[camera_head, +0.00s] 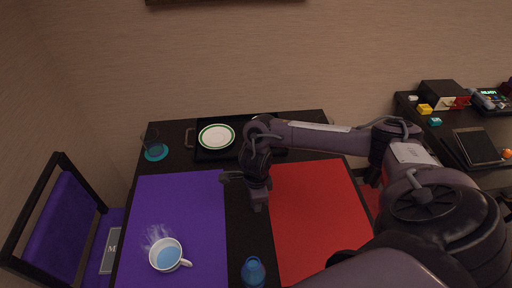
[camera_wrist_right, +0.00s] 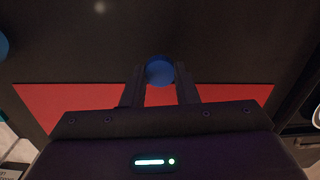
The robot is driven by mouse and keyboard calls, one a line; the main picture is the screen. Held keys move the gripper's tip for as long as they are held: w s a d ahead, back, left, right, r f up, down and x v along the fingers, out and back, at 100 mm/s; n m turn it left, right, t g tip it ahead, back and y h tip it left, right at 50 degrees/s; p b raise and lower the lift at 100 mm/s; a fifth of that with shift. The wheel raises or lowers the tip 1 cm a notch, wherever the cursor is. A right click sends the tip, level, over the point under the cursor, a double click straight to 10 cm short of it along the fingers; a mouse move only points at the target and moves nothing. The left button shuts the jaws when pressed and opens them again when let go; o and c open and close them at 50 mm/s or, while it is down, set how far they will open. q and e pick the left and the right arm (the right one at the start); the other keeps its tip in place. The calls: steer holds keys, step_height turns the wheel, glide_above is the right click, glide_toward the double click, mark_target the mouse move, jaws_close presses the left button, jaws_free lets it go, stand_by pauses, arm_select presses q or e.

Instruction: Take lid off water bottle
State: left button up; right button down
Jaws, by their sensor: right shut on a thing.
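A small round blue lid (camera_wrist_right: 160,71) sits between the two fingertips of my right gripper (camera_wrist_right: 160,88) in the right wrist view. The gripper is shut on it. In the head view my right gripper (camera_head: 243,194) is over the middle of the black table, and I cannot make out the lid there. A translucent blue bottle (camera_head: 253,272) stands at the table's near side, at the bottom of the head view, apart from the gripper. Its top is too small to read clearly. My left gripper is not in view.
A purple mat (camera_head: 185,205) carries a steaming white mug (camera_head: 164,254). A red mat (camera_head: 318,220) lies on the right. Behind are a black tray (camera_head: 206,155) with a plate (camera_head: 216,137) and a glass on a teal coaster (camera_head: 156,152). A purple chair (camera_head: 70,222) stands left.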

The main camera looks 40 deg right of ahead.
step_height(320, 180, down, 3)
steer(key=shift+r, duration=0.1)
steer(key=shift+f, duration=0.25)
steer(key=c, duration=1.1)
jaws_free()
steer(key=shift+c, duration=0.2)
steer(key=shift+r, duration=0.15)
